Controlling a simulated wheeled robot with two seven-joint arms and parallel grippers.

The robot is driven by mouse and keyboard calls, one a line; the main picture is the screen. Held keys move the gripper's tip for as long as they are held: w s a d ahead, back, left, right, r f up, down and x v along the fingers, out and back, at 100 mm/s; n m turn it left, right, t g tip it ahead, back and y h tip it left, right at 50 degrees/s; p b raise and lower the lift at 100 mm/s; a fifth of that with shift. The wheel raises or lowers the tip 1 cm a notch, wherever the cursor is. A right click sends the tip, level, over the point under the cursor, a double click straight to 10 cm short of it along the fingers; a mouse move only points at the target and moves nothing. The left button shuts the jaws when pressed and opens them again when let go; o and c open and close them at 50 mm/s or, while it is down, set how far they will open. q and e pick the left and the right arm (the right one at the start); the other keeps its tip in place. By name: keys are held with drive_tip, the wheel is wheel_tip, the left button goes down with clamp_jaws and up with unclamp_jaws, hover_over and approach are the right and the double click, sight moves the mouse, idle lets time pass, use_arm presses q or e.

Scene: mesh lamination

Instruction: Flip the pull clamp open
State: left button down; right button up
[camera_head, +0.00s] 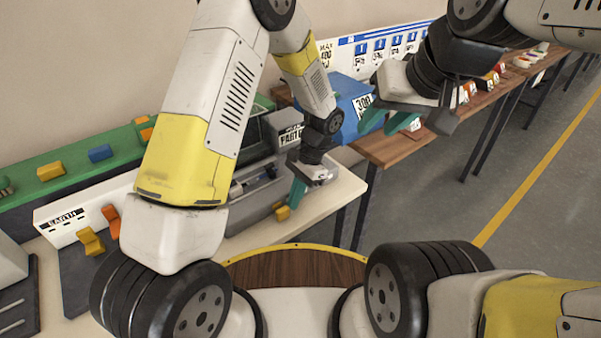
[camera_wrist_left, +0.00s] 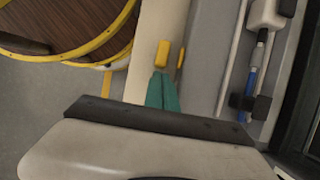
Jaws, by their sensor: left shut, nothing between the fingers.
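A small yellow handle (camera_head: 283,212), apparently the pull clamp's, is low on the front of the grey machine (camera_head: 262,200). In the left wrist view the yellow handle (camera_wrist_left: 161,54) lies just beyond my fingertips, with a thinner yellow piece (camera_wrist_left: 180,58) beside it. My left gripper (camera_head: 297,192) is above the handle in the head view, its teal fingers pointing down. The left wrist view shows these fingers (camera_wrist_left: 162,76) shut together and empty; I cannot tell whether they touch the handle. My right gripper (camera_head: 402,123) hangs away to the right, over the wooden bench; its finger gap is unclear.
A blue box (camera_head: 350,98) stands behind the left gripper. A white panel with orange and yellow levers (camera_head: 90,240) is at the left, before a green rail (camera_head: 75,165). The pale tabletop (camera_head: 325,200) is bare right of the machine. A round wooden stool-like top (camera_head: 300,268) is in front.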

sight(279, 209)
use_arm(q)
drive_tip(key=shift+a, duration=0.1)
drive_tip(key=shift+s+a, duration=0.85)
drive_tip(key=shift+a, duration=0.3)
drive_tip(key=shift+s+a, duration=0.85)
drive_tip(key=shift+a, duration=0.25)
use_arm(e)
drive_tip(key=shift+w+d, duration=0.1)
